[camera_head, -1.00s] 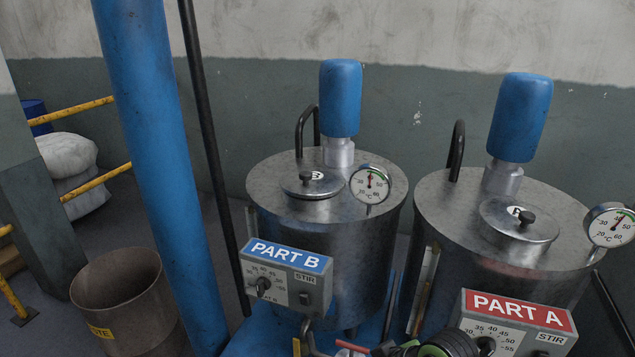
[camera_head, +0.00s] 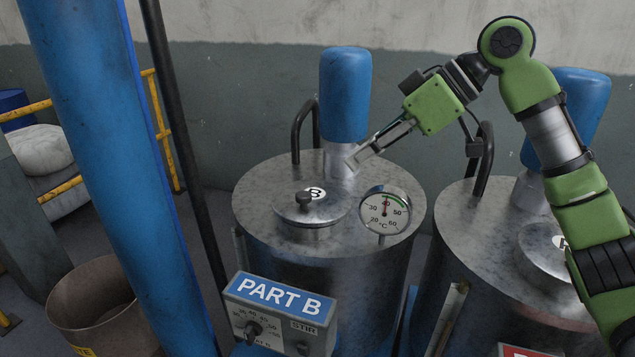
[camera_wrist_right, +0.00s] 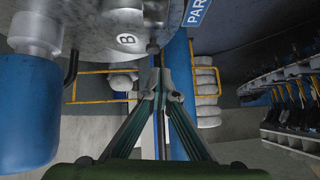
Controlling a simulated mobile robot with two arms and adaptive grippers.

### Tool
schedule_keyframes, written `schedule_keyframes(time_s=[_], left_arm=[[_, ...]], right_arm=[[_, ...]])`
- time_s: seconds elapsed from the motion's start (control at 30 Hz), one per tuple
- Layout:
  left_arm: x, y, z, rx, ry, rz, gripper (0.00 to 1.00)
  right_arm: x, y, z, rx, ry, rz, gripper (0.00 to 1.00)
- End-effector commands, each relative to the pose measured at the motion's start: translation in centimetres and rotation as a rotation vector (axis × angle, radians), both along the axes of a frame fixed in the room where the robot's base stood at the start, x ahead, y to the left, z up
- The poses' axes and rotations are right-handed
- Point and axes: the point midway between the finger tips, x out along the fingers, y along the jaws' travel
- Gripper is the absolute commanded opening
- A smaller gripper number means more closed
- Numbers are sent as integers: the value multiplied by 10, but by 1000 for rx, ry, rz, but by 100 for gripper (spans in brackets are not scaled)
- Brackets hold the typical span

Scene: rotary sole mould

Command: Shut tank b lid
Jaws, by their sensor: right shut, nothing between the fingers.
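Tank B (camera_head: 265,228) is the left metal drum, with a blue motor on top and a PART B control box in front. Its round lid (camera_head: 335,208), marked B with a dark knob, lies level on the tank top; it looks down, with no gap that I can make out. The lid also shows in the right wrist view (camera_wrist_right: 108,42). My right gripper (camera_head: 355,163) is shut and empty, above the tank top behind and right of the lid, apart from the knob. In the right wrist view its fingertips (camera_wrist_right: 159,72) appear near the knob. My left gripper is out of view.
A dial thermometer (camera_head: 386,212) stands at the tank's right front. The blue motor (camera_head: 345,95) and a black handle (camera_head: 296,135) rise behind the lid. The Part A tank (camera_head: 470,235) stands at right, partly behind my arm. A blue post (camera_head: 100,170) is at left.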

Motion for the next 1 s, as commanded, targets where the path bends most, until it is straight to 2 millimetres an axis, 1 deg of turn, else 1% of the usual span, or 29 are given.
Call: schedule_keyframes(time_s=[0.07, 0.17, 0.27, 0.63, 0.7, 0.8, 0.9, 1.0], left_arm=[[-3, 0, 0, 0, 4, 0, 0], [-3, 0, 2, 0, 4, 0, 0], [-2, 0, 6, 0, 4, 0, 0], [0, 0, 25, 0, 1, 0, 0], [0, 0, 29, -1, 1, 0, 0], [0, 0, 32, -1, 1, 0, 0], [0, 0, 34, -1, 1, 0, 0], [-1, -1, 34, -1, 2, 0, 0]], right_arm=[[-1, 0, 6, 3, -4, 4, 0], [1, 5, 2, 4, -3, 5, 0], [3, 16, -8, 4, -2, 7, 0], [18, 69, -63, 5, -1, 6, 0], [18, 67, -76, 3, -1, 3, 0], [16, 68, -89, 4, -3, 4, 0], [15, 68, -98, 3, -4, 3, 0], [15, 69, -102, 4, -5, 4, 0]])
